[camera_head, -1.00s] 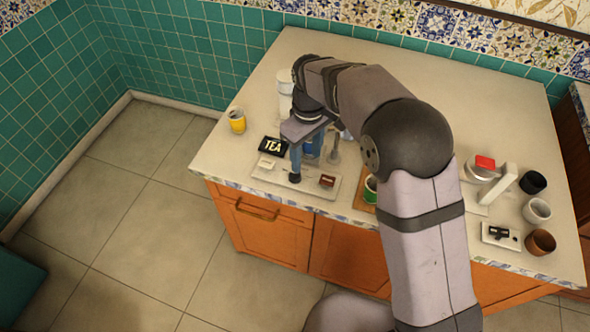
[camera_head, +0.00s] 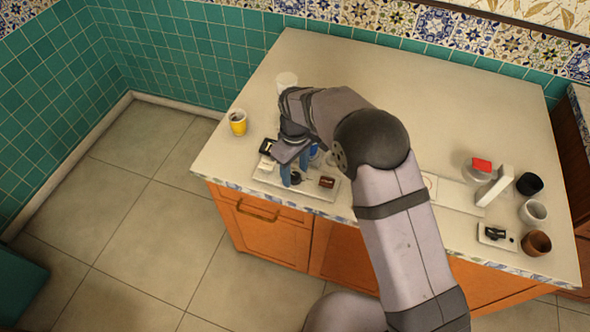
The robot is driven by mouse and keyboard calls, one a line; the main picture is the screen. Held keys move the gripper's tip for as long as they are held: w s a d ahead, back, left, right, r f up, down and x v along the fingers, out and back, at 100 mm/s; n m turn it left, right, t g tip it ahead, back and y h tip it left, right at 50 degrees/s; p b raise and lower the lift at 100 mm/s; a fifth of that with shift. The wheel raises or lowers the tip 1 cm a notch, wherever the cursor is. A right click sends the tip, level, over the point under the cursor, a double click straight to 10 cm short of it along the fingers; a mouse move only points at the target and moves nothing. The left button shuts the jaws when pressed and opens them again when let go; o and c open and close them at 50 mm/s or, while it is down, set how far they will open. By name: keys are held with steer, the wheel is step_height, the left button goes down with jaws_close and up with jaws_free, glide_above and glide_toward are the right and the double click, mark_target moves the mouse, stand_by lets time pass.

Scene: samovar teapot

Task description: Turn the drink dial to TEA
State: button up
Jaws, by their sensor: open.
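The drink dial (camera_head: 296,179) is a small dark round knob on a pale panel (camera_head: 318,193) near the counter's front left. The black TEA sign (camera_head: 267,146) stands at the panel's back left, with its lettering mostly hidden by my gripper. A cream label block (camera_head: 265,164) sits at the panel's left and a brown one (camera_head: 327,182) at its right. My gripper (camera_head: 294,175) is open, with blue fingers pointing down at the dial. The fingers partly cover the dial; I cannot tell whether they touch it or where it points.
A yellow cup (camera_head: 238,122) stands left of the panel, and a white container (camera_head: 287,84) behind my arm. The back counter is clear.

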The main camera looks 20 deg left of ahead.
steer(key=shift+f, duration=0.45)
steer(key=c, duration=1)
steer(key=shift+c, duration=0.2)
steer(key=shift+m, duration=0.3)
steer(key=m, duration=0.9)
steer(key=shift+w+r+m, duration=0.1)
steer(key=shift+m, duration=0.2)
